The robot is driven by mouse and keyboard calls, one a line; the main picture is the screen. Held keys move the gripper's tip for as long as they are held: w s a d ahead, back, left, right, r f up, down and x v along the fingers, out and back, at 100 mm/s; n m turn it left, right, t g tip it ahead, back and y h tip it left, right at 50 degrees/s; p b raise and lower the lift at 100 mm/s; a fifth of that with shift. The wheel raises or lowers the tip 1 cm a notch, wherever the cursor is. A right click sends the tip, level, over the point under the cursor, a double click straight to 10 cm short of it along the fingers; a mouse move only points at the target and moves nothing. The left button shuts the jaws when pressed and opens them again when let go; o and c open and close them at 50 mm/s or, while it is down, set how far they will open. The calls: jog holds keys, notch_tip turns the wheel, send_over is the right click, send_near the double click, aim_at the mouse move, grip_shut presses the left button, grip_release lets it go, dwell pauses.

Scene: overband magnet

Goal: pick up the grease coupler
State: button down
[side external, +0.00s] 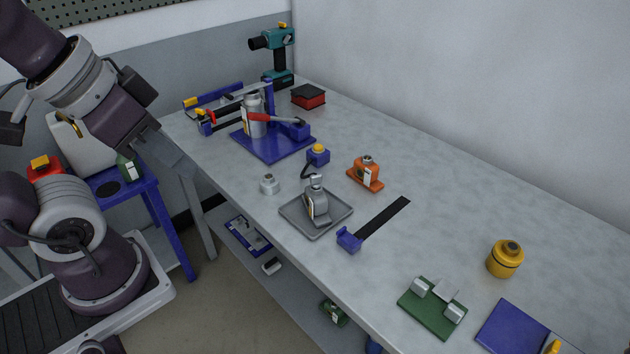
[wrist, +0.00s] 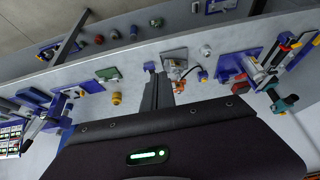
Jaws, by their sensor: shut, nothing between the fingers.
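No part is labelled, so I cannot tell for sure which is the grease coupler. A small silver-grey round fitting (side external: 269,184) stands upright on the bench, left of the grey tray (side external: 289,213); it also shows in the wrist view (wrist: 205,50). A larger grey fitting (side external: 317,203) with a neck stands on the tray. My gripper (side external: 188,170) is off the bench's left edge in the side view, apart from both fittings. In the wrist view its fingers (wrist: 158,80) are together and empty, partly covering the bench.
An orange fitting (side external: 365,174) and a blue block with a yellow top (side external: 318,155) stand near the tray. A blue fixture (side external: 270,148) holds a grey canister behind. A yellow cylinder (side external: 505,259) and green bracket (side external: 432,308) are at right. The bench's back right is clear.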

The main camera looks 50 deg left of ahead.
jog(key=c, duration=1.1)
grip_release()
jog(key=shift+w, duration=0.1)
jog(key=n+g, duration=0.6)
jog(key=n, duration=0.7)
send_over(316, 175)
jog(key=f, duration=1.4)
jog(key=shift+s+a+f, duration=0.2)
jog(key=shift+s, duration=0.2)
jog(key=shift+n, duration=0.3)
jog(key=f, duration=0.5)
jog(key=w+f, duration=0.1)
jog(key=f, duration=0.1)
jog(key=shift+d+f, duration=0.15)
jog(key=shift+f, duration=0.25)
